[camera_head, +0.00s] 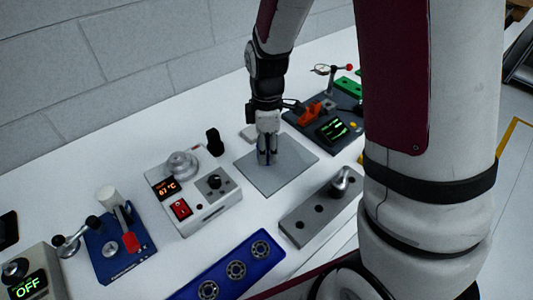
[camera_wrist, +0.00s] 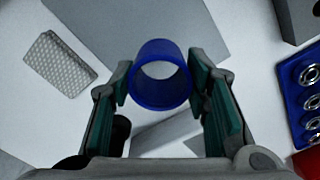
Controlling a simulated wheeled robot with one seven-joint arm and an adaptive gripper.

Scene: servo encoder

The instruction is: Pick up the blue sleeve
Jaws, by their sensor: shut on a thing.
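The blue sleeve (camera_wrist: 147,95) is a short open ring. In the wrist view it sits between the two fingertips of my gripper (camera_wrist: 160,83), which press on its left and right sides. I look into its open bore. In the head view my gripper (camera_head: 267,158) points down over the grey plate (camera_head: 278,179), and the sleeve cannot be made out clearly there. The sleeve's height above the surface is hard to tell.
A heater box with a display (camera_head: 197,204) and a black upright knob (camera_head: 214,142) stand left of the plate. A blue bearing tray (camera_head: 204,273) and a grey holed block (camera_head: 297,226) lie in front. A dark fixture (camera_head: 310,127) is behind right. A textured block (camera_wrist: 58,64) lies nearby.

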